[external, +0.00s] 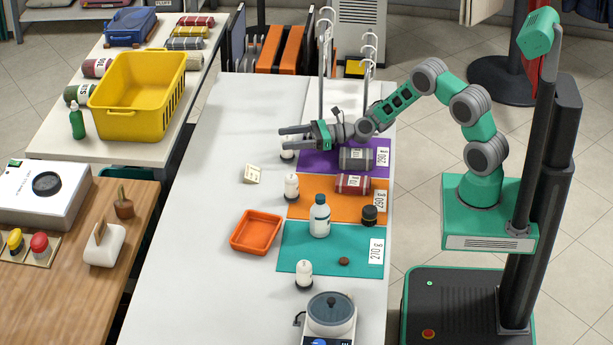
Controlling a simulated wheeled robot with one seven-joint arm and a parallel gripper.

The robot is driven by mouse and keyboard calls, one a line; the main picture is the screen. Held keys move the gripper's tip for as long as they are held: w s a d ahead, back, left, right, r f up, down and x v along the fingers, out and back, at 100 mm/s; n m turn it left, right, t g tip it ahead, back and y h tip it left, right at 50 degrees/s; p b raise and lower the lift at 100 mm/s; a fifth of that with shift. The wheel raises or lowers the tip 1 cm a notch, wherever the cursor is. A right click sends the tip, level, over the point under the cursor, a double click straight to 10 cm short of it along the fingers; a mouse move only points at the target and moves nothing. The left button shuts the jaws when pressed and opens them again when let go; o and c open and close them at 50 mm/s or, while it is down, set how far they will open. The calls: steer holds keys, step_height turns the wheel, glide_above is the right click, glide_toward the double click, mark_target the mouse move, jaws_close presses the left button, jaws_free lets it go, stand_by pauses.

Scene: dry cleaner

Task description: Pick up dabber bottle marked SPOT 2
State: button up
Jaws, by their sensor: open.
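Three small white dabber bottles stand on the white table: one (288,155) by the purple mat, one (291,187) at the left edge of the orange mat, and one (304,275) below the teal mat. Their markings are too small to read, so I cannot tell which is SPOT 2. My gripper (283,139) is open and points left, its fingers over the far bottle and partly hiding it. I cannot tell whether they touch it or how high above it they are.
A grey roll (356,159) and a red roll (352,184) lie to the right. A metal hook rack (322,70) rises behind. The table's left side is clear.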

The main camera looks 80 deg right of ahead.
steer(key=shift+w+a, duration=0.15)
steer(key=shift+w, duration=0.2)
jaws_close()
stand_by(0.4)
stand_by(0.4)
